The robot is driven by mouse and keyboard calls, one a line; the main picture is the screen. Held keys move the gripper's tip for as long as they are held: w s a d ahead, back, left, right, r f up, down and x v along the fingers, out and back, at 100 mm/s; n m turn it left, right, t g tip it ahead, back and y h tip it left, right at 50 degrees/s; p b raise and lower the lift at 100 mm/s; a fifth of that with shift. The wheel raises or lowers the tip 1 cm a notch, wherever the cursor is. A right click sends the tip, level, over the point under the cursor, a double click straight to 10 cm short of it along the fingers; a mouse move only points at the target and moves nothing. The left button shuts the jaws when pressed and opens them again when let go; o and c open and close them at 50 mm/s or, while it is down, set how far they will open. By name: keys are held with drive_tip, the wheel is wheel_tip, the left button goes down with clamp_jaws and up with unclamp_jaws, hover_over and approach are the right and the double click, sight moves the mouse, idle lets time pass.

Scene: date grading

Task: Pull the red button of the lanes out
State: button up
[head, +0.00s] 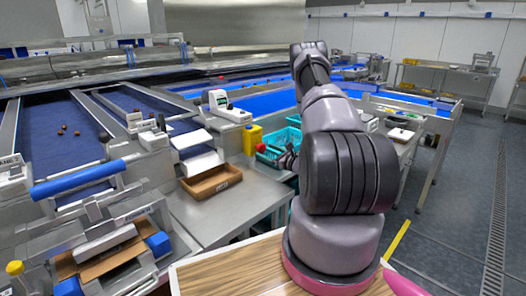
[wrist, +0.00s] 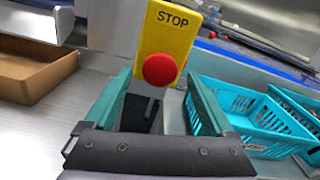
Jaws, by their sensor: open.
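The red button (wrist: 160,69) sits on a yellow box marked STOP (wrist: 168,35) in the wrist view. My gripper (wrist: 153,92) is open, with its two green fingers on either side of and below the button in the picture. Nothing is between the fingertips that I can see held, and I cannot tell whether they touch the button. In the head view the yellow box (head: 253,139) stands at the end of the metal bench, and the red button (head: 261,148) shows at its lower right. My gripper (head: 284,158) is just right of it, partly hidden by my arm.
A cardboard tray (head: 211,182) lies on the steel bench left of the yellow box. Teal baskets (head: 282,139) stand close on the right, also in the wrist view (wrist: 255,120). Blue conveyor lanes (head: 60,133) with several dates lie at the left.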

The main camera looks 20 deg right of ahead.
drive_tip(key=shift+x, duration=1.4)
clamp_jaws()
drive_tip(key=shift+s+d+f, duration=0.1)
drive_tip(key=shift+s+d, duration=0.15)
drive_tip(key=shift+s, duration=0.35)
unclamp_jaws()
drive_tip(key=v, duration=1.1)
